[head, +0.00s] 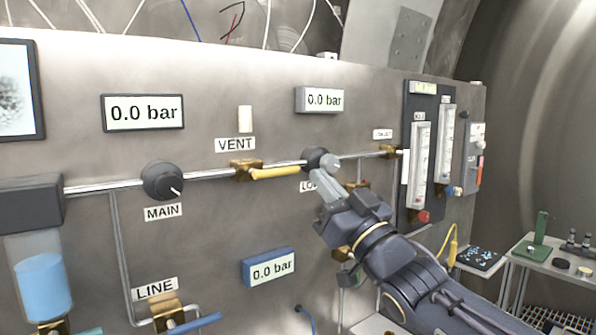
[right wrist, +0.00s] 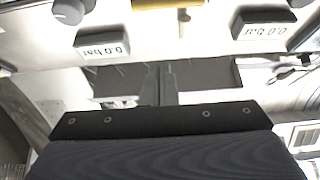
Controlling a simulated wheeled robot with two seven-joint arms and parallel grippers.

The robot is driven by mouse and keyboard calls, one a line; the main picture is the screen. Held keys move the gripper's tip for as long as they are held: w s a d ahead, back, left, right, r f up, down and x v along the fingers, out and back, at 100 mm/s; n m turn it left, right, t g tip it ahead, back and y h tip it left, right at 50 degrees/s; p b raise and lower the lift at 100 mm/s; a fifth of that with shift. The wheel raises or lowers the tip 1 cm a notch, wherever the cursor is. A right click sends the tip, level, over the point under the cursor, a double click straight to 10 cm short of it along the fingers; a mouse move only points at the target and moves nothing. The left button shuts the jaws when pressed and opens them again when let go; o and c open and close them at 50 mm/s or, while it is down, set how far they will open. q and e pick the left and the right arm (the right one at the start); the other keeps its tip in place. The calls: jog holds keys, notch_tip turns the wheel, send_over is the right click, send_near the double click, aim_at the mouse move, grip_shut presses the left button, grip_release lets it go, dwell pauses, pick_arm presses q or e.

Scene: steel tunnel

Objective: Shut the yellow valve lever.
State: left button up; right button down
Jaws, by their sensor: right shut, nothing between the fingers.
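The yellow valve lever (head: 275,173) is on the brass VENT valve (head: 246,168) in the head view. It points right, almost level, nearly in line with the steel pipe. A yellow strip at the top edge of the right wrist view (right wrist: 165,4) looks like this lever. My right gripper (head: 323,184) is to the right of the lever's free end, by the dark LOW knob (head: 315,157), and partly covers that knob's label. Its fingers are shut and empty in the right wrist view (right wrist: 160,84). I cannot tell whether they touch the panel. My left gripper is out of view.
A dark MAIN knob (head: 162,181) is on the pipe to the left. A blue LINE lever (head: 194,324) is below. Several gauges read 0.0 bar. Flow tubes (head: 420,165) are on the right of the panel.

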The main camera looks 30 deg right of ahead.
notch_tip(320, 180, up, 5)
jog(key=p, duration=0.3)
send_over(292, 172)
jog(key=s+a, duration=0.1)
jog(key=s, duration=0.2)
jog(key=shift+h, duration=0.3)
jog(key=f, duration=0.2)
jog(key=w+f, duration=0.1)
jog(key=f, duration=0.1)
jog(key=shift+a, duration=0.15)
jog(key=shift+f+m, duration=0.15)
jog(key=shift+m, duration=0.25)
jog(key=shift+h+b, duration=0.4)
jog(key=shift+f+m+b, duration=0.1)
jog(key=shift+m+b, duration=0.2)
jog(key=shift+m, duration=0.3)
